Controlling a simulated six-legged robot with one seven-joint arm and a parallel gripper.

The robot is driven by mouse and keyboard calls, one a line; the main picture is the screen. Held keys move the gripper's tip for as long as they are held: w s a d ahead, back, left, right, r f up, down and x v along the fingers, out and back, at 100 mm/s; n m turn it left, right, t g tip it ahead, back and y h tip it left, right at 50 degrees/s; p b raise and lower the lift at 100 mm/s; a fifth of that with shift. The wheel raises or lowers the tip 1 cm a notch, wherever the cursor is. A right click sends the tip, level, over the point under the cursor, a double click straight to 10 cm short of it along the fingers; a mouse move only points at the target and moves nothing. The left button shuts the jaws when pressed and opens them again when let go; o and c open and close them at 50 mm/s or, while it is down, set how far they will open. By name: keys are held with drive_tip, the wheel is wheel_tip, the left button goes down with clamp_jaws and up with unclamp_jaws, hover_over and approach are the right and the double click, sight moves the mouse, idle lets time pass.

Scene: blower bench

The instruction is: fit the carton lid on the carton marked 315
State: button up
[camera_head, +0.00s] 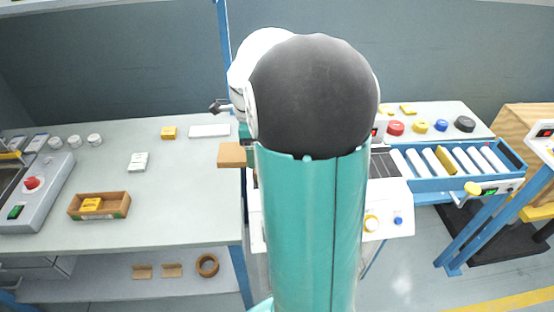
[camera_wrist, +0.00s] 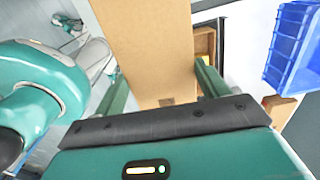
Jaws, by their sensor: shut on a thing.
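A plain brown cardboard piece (camera_wrist: 150,45), which looks like the carton lid, fills the middle of the wrist view. My gripper (camera_wrist: 162,82) is shut on it, with one green finger at each side. In the head view a small tan box shape (camera_head: 231,154) shows just left of my arm, at the bench's right edge; it appears to be the same held piece. My gripper is mostly hidden behind my arm there. No marking 315 is readable in either view, and I cannot tell which thing is that carton.
The left bench (camera_head: 185,200) has a wooden tray (camera_head: 118,207) with a yellow item, a white box (camera_head: 138,162) and a grey control box (camera_head: 38,195). A roller conveyor (camera_head: 455,172) is at right. A blue bin (camera_wrist: 293,48) and an open brown box (camera_wrist: 205,42) show in the wrist view.

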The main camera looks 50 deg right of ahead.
drive_tip(key=d+f, duration=0.1)
drive_tip(key=d, duration=0.3)
drive_tip(key=d+f, duration=0.1)
drive_tip(key=d, duration=0.1)
drive_tip(key=shift+s+d+f, duration=0.1)
drive_tip(key=shift+s+f, duration=0.1)
drive_tip(key=shift+f, duration=0.15)
drive_tip(key=d+f, duration=0.4)
drive_tip(key=shift+d+f, duration=0.1)
drive_tip(key=shift+f, duration=0.25)
drive_tip(key=shift+d+f, duration=0.1)
drive_tip(key=shift+d, duration=0.05)
drive_tip(key=f, duration=0.3)
drive_tip(key=shift+d+f, duration=0.1)
drive_tip(key=shift+d, duration=0.3)
drive_tip(key=shift+f, duration=0.4)
drive_tip(key=shift+f, duration=0.35)
drive_tip(key=shift+f, duration=0.1)
drive_tip(key=o, duration=1.1)
drive_tip(key=shift+c, duration=0.2)
